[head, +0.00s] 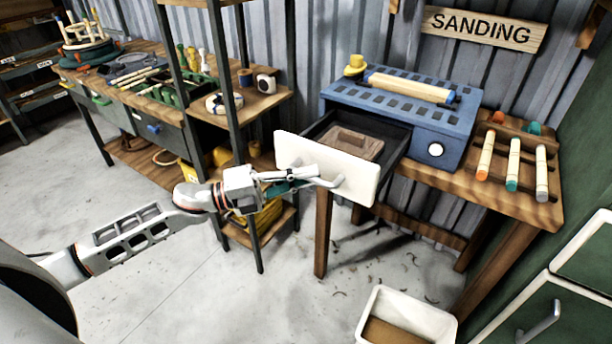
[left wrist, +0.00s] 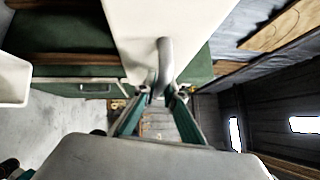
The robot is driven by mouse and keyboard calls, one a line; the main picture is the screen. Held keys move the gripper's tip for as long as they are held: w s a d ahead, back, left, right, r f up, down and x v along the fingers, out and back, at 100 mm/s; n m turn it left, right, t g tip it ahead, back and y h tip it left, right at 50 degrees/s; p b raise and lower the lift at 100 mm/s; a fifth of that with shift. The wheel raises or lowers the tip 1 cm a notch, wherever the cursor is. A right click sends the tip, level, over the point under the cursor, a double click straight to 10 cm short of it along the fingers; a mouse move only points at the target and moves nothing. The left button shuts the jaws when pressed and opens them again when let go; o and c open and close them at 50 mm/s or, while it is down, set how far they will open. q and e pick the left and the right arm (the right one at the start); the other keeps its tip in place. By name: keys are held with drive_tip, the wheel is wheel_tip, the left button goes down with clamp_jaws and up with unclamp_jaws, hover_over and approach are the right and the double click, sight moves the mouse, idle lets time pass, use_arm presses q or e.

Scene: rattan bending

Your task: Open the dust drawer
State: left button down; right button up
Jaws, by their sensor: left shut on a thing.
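The dust drawer (head: 355,172) has a white front panel and a dark box, and it stands pulled out of the blue sanding machine (head: 446,125). A brown wooden-looking block (head: 352,145) shows inside it. My left gripper (head: 322,181) is shut on the drawer's handle (head: 338,181), at the white front. In the left wrist view the grey handle (left wrist: 164,65) runs down from the white panel (left wrist: 150,22) to between my left fingertips (left wrist: 160,92). My right gripper is not in view.
The machine stands on a wooden table (head: 515,197) with several sanding sticks (head: 513,165) at its right. A white bin (head: 408,318) stands on the floor below. A shelf rack (head: 240,105) is close to the left of the drawer. Green cabinets (head: 560,290) stand at the right.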

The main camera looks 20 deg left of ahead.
use_arm(q)
drive_tip(key=shift+s, duration=0.1)
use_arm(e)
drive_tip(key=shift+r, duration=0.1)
use_arm(q)
drive_tip(key=c, duration=2.1)
unclamp_jaws()
drive_tip(key=shift+a, duration=0.1)
drive_tip(key=v, duration=1.2)
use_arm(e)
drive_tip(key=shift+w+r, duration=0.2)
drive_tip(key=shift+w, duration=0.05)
use_arm(q)
drive_tip(key=shift+f, duration=0.1)
